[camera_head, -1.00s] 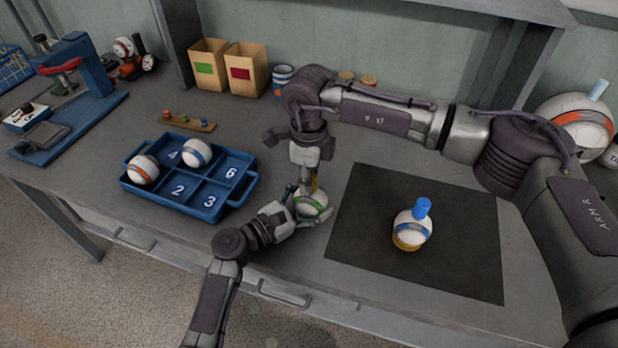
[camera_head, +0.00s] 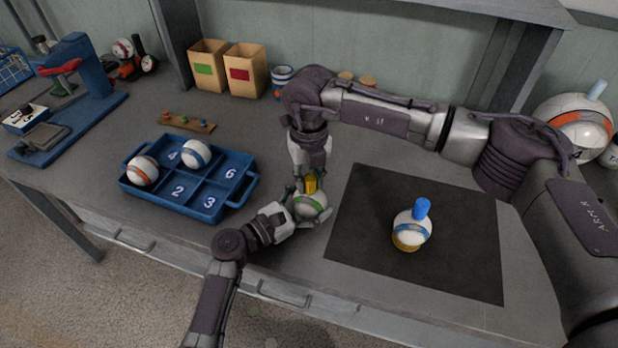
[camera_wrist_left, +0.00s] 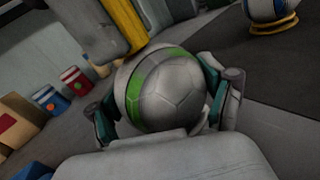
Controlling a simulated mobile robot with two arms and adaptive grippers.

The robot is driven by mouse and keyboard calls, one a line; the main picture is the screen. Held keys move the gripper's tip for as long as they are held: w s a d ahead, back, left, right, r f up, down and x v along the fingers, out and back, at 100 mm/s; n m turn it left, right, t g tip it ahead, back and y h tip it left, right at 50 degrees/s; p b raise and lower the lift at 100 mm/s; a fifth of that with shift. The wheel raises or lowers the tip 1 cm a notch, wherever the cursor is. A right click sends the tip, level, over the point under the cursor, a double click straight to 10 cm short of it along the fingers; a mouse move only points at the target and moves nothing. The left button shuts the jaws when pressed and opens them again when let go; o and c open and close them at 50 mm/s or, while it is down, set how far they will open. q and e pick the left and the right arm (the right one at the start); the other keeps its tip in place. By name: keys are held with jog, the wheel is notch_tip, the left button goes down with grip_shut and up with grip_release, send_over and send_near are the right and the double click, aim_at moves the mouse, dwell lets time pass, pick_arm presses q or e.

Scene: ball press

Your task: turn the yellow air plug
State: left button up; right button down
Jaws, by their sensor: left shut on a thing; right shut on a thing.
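The yellow air plug (camera_head: 311,185) is on top of a white ball with a green stripe (camera_head: 311,205). My right gripper (camera_head: 308,187) comes down from above and is shut on the plug; its fingers hide part of it. My left gripper (camera_head: 307,214) is shut around the ball from the side, in front of the blue tray's right end. In the left wrist view the ball (camera_wrist_left: 168,92) sits between the fingers of my left gripper (camera_wrist_left: 165,105), and the yellow plug (camera_wrist_left: 126,24) shows above it. Where plug meets ball is not clear.
A blue numbered tray (camera_head: 243,192) with two balls stands left. A blue-striped ball (camera_head: 405,228) with a blue plug (camera_head: 422,207) stands on a yellow ring on the black mat (camera_head: 465,260). Two cardboard boxes (camera_head: 228,66) and a blue press (camera_head: 90,80) are behind.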

aim_at(310, 175)
pick_arm(q)
jog(key=shift+s+a+f, duration=0.1)
jog(key=shift+a+f, duration=0.05)
jog(key=shift+f, duration=0.35)
pick_arm(e)
jog(key=shift+w+r+m, duration=0.1)
jog(key=shift+r+m, duration=0.15)
jog(key=shift+m, duration=0.95)
jog(key=c, duration=1.1)
grip_release()
jog(key=shift+o, duration=1)
pick_arm(q)
jog(key=shift+r, duration=0.15)
pick_arm(e)
jog(key=shift+f, duration=0.15)
pick_arm(q)
jog(key=shift+r, duration=0.25)
pick_arm(e)
notch_tip(310, 175, up, 12)
